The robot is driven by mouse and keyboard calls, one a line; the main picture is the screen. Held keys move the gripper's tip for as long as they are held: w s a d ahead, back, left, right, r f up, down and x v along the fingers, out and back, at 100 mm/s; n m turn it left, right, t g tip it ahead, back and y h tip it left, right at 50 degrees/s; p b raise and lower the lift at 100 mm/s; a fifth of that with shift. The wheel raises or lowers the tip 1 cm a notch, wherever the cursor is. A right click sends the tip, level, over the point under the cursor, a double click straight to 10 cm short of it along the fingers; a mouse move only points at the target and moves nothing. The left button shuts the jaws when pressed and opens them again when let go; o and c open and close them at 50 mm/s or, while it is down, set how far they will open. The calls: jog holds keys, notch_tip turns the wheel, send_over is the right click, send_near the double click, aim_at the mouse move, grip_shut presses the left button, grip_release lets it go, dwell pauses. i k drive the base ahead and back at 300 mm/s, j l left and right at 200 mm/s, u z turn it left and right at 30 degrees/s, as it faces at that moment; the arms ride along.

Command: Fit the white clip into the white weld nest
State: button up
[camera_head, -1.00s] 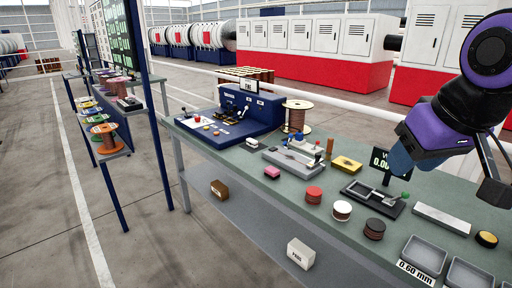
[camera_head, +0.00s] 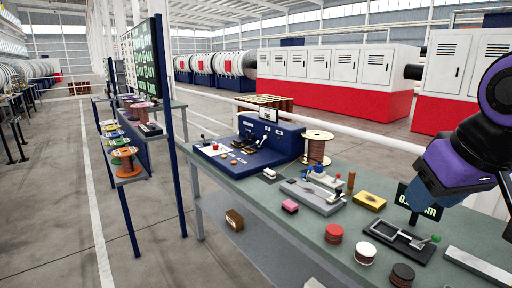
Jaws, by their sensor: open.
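A small white block (camera_head: 269,173) lies on the green bench just in front of the blue machine (camera_head: 262,140); it may be the white clip, but it is too small to tell. A grey fixture plate (camera_head: 320,204) with small fittings and a lever stands to its right. The blue machine has a pale panel (camera_head: 209,150) and small coloured parts on its deck. I cannot tell which part is the white weld nest. My purple and black arm reaches in from the right, over the bench. My gripper's fingers are outside the picture.
Red (camera_head: 333,233), white-topped (camera_head: 365,251) and dark (camera_head: 402,275) discs stand along the bench front. A pink block (camera_head: 290,206), a yellow block (camera_head: 370,200) and a black tray (camera_head: 399,238) lie nearby. A copper spool (camera_head: 317,150) stands behind. A rack stands left; the floor between is clear.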

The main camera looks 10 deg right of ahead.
aim_at(284, 143)
jog(key=i+j+z, duration=0.1)
jog(key=i+j, duration=0.2)
jog(key=i+j+z, duration=0.1)
jog(key=i+j, duration=0.2)
jog(key=i+j+z, duration=0.1)
jog(key=i+j, duration=0.2)
jog(key=j, duration=0.15)
jog(key=i+j+z, duration=0.15)
jog(key=j, duration=0.25)
jog(key=i+j+z, duration=0.1)
jog(key=i+j, duration=0.25)
jog(key=i+j+z, duration=0.1)
jog(key=i+j, duration=0.15)
jog(key=j, duration=0.25)
jog(key=i+j+z, duration=0.1)
jog(key=j, duration=0.35)
jog(key=i+j+z, duration=0.1)
jog(key=i+j, duration=0.2)
jog(key=j, duration=0.2)
